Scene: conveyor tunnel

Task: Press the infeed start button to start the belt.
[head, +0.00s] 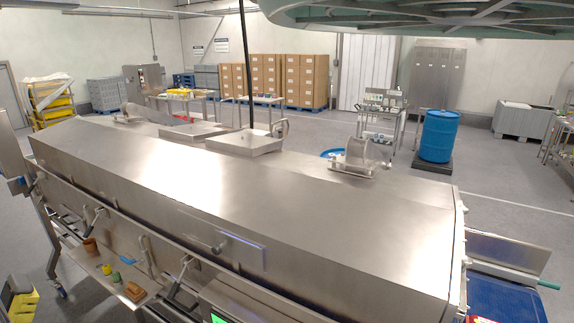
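A long stainless-steel tunnel housing (250,200) runs across the middle of the head view. A blue belt (505,300) shows at its right end, at the bottom right, and is cut off by the picture edge. I cannot tell whether the belt moves. A bright green patch (217,318) on a panel is cut off at the bottom edge; I cannot tell whether it is a screen or a button. No infeed start button can be made out for certain. My gripper is not in view.
A narrow ledge (85,262) along the tunnel's near side holds several small items. A grey box-like unit (12,150) stands at the left edge. A blue drum (438,136), a cart (380,115) and stacked cartons (270,80) stand behind. Open floor (500,185) lies at the right.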

